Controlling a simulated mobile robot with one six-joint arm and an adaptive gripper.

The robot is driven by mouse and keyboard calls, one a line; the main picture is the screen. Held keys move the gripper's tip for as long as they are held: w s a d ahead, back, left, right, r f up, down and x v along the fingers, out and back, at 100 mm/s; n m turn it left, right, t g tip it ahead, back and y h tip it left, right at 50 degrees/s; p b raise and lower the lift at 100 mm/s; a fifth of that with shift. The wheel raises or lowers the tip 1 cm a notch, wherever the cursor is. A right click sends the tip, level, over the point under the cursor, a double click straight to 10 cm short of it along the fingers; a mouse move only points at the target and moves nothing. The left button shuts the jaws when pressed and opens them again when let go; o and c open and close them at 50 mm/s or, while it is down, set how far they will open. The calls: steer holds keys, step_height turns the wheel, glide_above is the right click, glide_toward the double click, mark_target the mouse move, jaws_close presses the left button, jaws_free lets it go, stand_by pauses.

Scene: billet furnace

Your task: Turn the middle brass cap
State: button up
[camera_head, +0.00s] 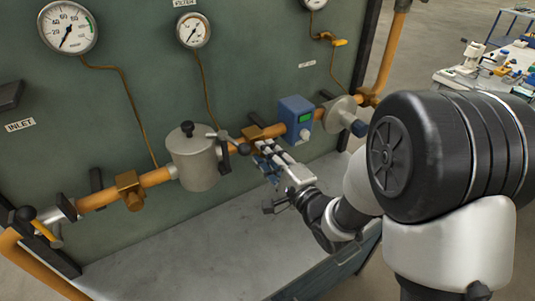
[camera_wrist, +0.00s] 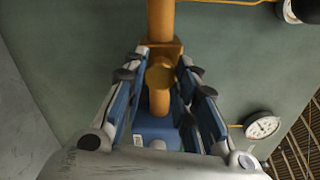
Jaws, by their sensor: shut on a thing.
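The middle brass cap (camera_wrist: 160,76) is a round orange-gold face on a brass block (camera_wrist: 171,48) in the orange pipe. In the head view the block (camera_head: 253,131) shows just behind my fingers, and the cap itself is hidden there. My gripper (camera_head: 266,158) reaches in from the right, its fingertips at the cap. In the wrist view the fingers of my gripper (camera_wrist: 162,68) stand on either side of the cap and are shut on it. The cap's exact turn cannot be told.
A grey cylindrical filter (camera_head: 194,160) with a black-knobbed lever (camera_head: 228,143) stands left of my gripper. A blue box (camera_head: 297,118) and a grey disc-shaped part (camera_head: 341,114) sit to its right. Another brass fitting (camera_head: 130,190) is farther left. Gauges (camera_head: 68,27) hang above.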

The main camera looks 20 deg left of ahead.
stand_by(0.3)
steer(key=o, duration=1.1)
steer(key=v, duration=0.7)
steer(key=shift+s+d, duration=0.15)
steer(key=shift+s, duration=0.05)
